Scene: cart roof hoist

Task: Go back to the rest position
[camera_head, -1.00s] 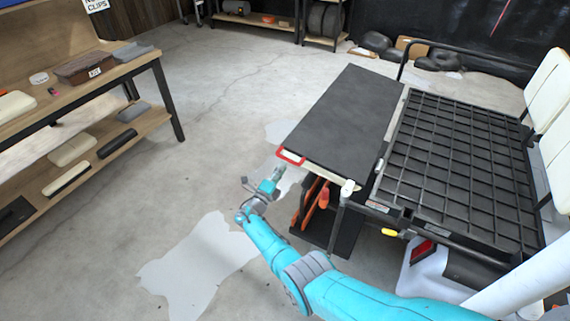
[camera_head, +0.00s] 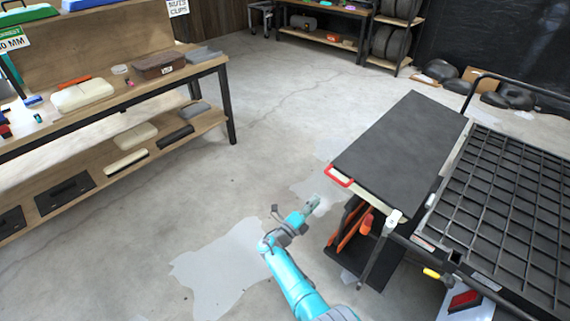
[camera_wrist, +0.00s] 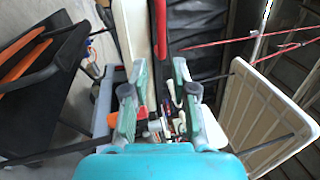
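My gripper (camera_head: 313,203) is at the end of my teal arm, over the floor to the left of the cart in the head view. In the wrist view my gripper (camera_wrist: 160,78) has its two grey-green fingers spread apart with nothing held between them. The arm stretches forward from the bottom of the head view.
The cart's black grid deck (camera_head: 510,195) fills the right side. A black cabinet with orange parts (camera_head: 352,225) stands below the panel. A wooden workbench (camera_head: 110,105) with a lower shelf stands at left. Open concrete floor (camera_head: 250,150) lies between.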

